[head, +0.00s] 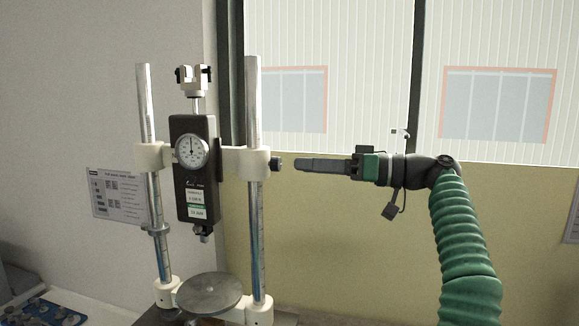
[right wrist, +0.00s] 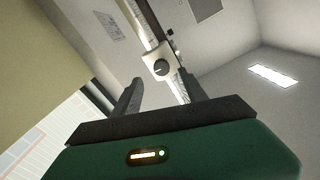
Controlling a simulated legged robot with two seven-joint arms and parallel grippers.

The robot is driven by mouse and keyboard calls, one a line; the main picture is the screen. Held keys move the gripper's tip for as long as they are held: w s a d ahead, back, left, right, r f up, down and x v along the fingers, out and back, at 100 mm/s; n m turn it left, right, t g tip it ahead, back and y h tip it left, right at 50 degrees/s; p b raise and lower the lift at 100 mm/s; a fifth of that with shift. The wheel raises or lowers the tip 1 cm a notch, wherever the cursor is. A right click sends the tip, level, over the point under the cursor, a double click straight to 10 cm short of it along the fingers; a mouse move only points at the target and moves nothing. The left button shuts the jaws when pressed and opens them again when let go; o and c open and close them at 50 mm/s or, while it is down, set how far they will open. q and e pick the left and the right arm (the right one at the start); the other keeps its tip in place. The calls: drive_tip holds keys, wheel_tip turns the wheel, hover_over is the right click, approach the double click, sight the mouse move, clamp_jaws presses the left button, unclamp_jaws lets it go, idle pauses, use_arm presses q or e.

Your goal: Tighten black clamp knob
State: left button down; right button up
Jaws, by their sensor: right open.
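The black clamp knob (head: 275,163) sticks out to the right from the white clamp (head: 246,163) on the right column of the hardness tester (head: 195,170). In the right wrist view the knob (right wrist: 161,68) shows face-on against its white clamp, beyond and between the two finger ends. My right gripper (head: 299,165) comes in level from the right, its tips a short gap from the knob and at about its height. Its fingers (right wrist: 159,92) are spread apart with nothing between them. My left gripper is not in view.
The tester has a second chrome column (head: 152,200), a dial gauge (head: 192,151) and a round plate (head: 209,292) at its base. A paper sheet (head: 118,195) hangs on the wall behind. A blue tray (head: 45,312) lies at lower left. The space around my right gripper looks clear.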

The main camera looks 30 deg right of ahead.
drive_tip(key=p+v, duration=0.2)
drive_tip(key=v, duration=0.9)
drive_tip(key=shift+d, duration=0.45)
drive_tip(key=shift+s+a, duration=0.1)
drive_tip(key=shift+a, duration=0.05)
drive_tip(key=shift+f, duration=0.1)
